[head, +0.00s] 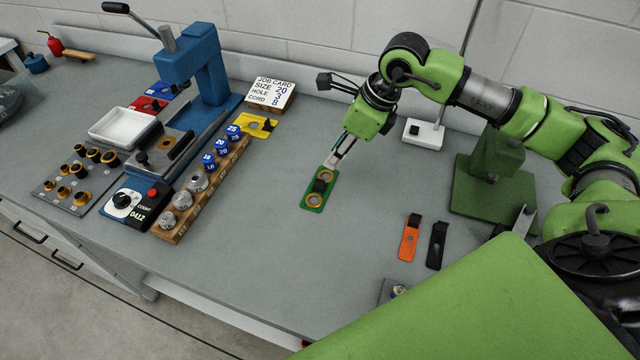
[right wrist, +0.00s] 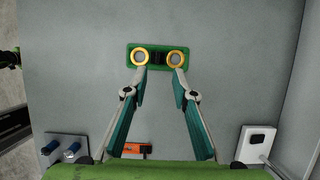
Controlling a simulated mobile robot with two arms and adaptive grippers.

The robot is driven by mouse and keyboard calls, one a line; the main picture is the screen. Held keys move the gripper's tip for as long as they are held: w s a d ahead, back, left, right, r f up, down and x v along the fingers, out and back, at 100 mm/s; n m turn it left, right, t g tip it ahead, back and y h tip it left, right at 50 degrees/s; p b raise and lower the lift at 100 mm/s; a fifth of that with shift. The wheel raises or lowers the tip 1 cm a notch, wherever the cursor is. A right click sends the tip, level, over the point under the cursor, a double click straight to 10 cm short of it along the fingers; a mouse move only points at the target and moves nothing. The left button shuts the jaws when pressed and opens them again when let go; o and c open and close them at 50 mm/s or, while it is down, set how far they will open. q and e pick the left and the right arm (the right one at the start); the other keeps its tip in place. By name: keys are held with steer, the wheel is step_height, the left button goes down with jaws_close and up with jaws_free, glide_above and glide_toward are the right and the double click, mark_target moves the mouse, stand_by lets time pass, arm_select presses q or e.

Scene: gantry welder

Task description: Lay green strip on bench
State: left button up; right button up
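The green strip (head: 313,202) lies flat on the grey bench (head: 270,240), as far as the head view shows. It has a brass ring near each end and a black block between them. It also shows in the right wrist view (right wrist: 131,58). My right gripper (head: 332,163) is at the far end of the strip in the head view. In the right wrist view its fingertips (right wrist: 160,70) are apart, beside the strip's near edge and below the rings, with a gap either side of the black block. Whether they touch the strip is unclear. My left gripper is not in view.
An orange strip (head: 409,240) and a black strip (head: 437,245) lie to the right. A wooden rack (head: 170,236) with several knobs and a blue press (head: 205,65) stand left. A job card (head: 270,93) and yellow strip (head: 257,125) are behind. Bench front centre is clear.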

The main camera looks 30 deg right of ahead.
glide_above(320, 180)
steer(key=s+d, duration=0.1)
steer(key=d, duration=0.1)
step_height(320, 180, down, 4)
steer(key=shift+s+a+f+p, duration=0.1)
steer(key=shift+s+a+p, duration=0.05)
steer(key=shift+p, duration=0.2)
steer(key=x, duration=0.1)
steer(key=p+x, duration=0.1)
steer(key=x, duration=0.1)
steer(key=p+x, duration=0.1)
steer(key=x, duration=0.1)
steer(key=shift+s, duration=0.3)
steer(key=shift+w+f, duration=0.1)
steer(key=shift+f, duration=0.15)
jaws_close()
